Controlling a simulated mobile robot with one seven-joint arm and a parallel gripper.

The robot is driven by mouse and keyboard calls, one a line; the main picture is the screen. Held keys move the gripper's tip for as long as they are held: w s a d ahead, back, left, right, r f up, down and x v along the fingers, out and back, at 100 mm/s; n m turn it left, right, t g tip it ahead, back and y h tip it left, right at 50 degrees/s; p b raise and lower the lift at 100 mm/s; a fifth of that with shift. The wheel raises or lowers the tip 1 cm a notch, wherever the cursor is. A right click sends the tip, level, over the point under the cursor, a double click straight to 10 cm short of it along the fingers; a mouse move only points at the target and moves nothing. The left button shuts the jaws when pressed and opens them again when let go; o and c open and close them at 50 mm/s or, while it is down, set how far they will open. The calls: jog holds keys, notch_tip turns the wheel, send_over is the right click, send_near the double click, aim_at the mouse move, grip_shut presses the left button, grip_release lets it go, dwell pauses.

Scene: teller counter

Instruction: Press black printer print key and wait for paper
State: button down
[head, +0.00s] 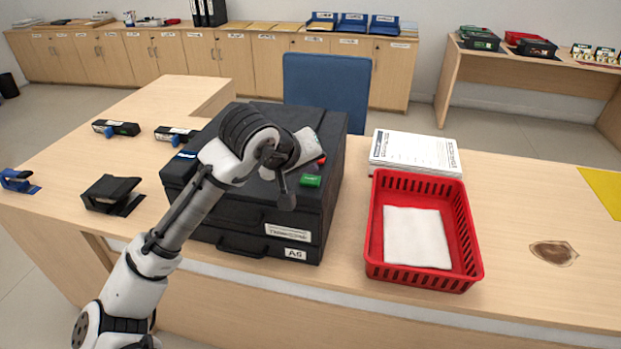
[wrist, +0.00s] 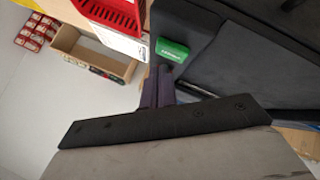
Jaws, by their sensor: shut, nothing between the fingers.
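A red key (head: 321,160) shows partly behind my wrist. My gripper (head: 287,204) points down over the front of the printer top, just left of the green key. In the wrist view, my shut, empty fingers (wrist: 159,78) are close to the green key (wrist: 172,51); I cannot tell whether they touch it. My arm hides part of the printer top.
A red basket (head: 376,238) with a folded white sheet (head: 417,237) stands to the right, before a paper stack (head: 415,152). A black holder (head: 110,193) and a blue tape dispenser (head: 19,181) lie left. A blue chair (head: 327,88) is behind.

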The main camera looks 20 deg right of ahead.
aim_at(308, 182)
dwell(0.7)
jog(key=shift+f, duration=0.45)
jog(key=shift+f+b, duration=0.45)
dwell(0.5)
jog(key=shift+r, duration=0.1)
jog(key=shift+r+p, duration=0.75)
jog(key=shift+p, duration=0.15)
notch_tip(308, 182, up, 5)
jog(key=p, duration=0.4)
jog(key=shift+r+p, duration=0.1)
jog(key=shift+p, duration=0.3)
